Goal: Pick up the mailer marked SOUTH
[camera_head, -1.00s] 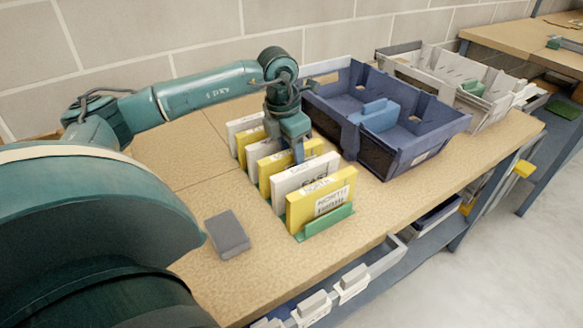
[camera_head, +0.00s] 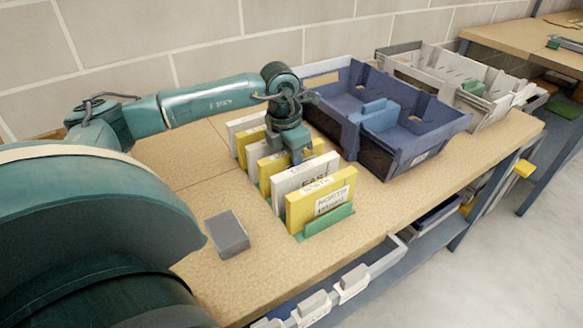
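A row of white and yellow mailers stands upright in a green rack (camera_head: 327,221) on the table. The front yellow mailer (camera_head: 310,212) has a label reading NORTH. The white mailer (camera_head: 292,178) behind it reads EAST. Further back are more yellow and white mailers; I cannot read SOUTH on any of them, as their faces are mostly hidden. My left gripper (camera_head: 301,157) points down at the top of the row, behind the white EAST mailer. Its fingertips are small and partly hidden, so whether it is open or holds anything is unclear. My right gripper is out of view.
A blue divided tote (camera_head: 410,158) stands right of the rack, with a grey tote (camera_head: 487,116) behind it. A grey block (camera_head: 228,234) lies left of the rack. The table's front edge is clear; a brick wall runs behind.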

